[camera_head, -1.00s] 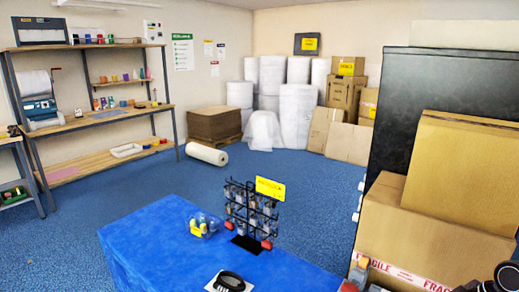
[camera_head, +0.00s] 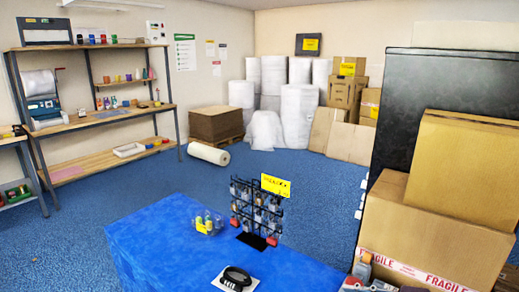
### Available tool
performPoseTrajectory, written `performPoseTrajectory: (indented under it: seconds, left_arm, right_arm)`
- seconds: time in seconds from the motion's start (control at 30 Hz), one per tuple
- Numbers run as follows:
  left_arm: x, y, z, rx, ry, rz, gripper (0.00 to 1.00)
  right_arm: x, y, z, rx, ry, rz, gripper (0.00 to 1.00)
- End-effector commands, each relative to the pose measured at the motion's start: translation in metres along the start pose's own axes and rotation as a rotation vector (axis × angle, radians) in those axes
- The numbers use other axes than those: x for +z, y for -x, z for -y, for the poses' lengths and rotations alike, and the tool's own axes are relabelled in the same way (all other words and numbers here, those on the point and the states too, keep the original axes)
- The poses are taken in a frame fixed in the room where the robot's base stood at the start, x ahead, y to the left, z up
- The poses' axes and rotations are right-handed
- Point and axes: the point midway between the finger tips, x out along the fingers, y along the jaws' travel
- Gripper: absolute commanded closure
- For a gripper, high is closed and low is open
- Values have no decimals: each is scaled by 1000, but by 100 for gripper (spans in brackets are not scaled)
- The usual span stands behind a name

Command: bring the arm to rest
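Neither of my grippers shows in the head view, and no part of my arms can be made out clearly. Whether either gripper holds anything is hidden. Below me is a table with a blue cover (camera_head: 160,235). On it stand a black wire rack (camera_head: 257,212) with small hanging items and a yellow sign (camera_head: 275,186), a clear bin (camera_head: 207,224) of small items, and a black object on a white plate (camera_head: 235,279).
Large cartons (camera_head: 430,225) and a black panel (camera_head: 405,120) close off the right side. A grey and red tool (camera_head: 362,272) lies before them. Shelves (camera_head: 100,115) stand left; wrapped rolls (camera_head: 298,110) stand at the back. The blue floor (camera_head: 300,170) between is open.

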Motion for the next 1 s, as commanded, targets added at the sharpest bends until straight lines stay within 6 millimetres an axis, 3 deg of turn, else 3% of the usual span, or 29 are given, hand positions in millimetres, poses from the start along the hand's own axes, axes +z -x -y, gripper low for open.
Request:
performPoseTrajectory:
  seconds: [0.1, 0.2, 0.37, 0.53, 0.67, 0.77, 0.9, 1.0]
  left_arm:
    - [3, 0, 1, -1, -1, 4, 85]
    - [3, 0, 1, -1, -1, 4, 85]
    - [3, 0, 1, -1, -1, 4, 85]
    - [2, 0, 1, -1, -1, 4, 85]
    - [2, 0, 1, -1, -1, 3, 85]
    - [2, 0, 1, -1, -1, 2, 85]
    - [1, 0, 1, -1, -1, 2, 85]
    - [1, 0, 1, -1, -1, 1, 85]
  right_arm:
    - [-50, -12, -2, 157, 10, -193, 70]
    - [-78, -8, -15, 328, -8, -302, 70]
    - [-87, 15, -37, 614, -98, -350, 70]
    - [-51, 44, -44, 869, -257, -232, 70]
    - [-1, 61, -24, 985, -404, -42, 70]
    - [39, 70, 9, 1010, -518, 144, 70]
    - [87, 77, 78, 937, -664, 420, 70]
    - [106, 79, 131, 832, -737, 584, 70]
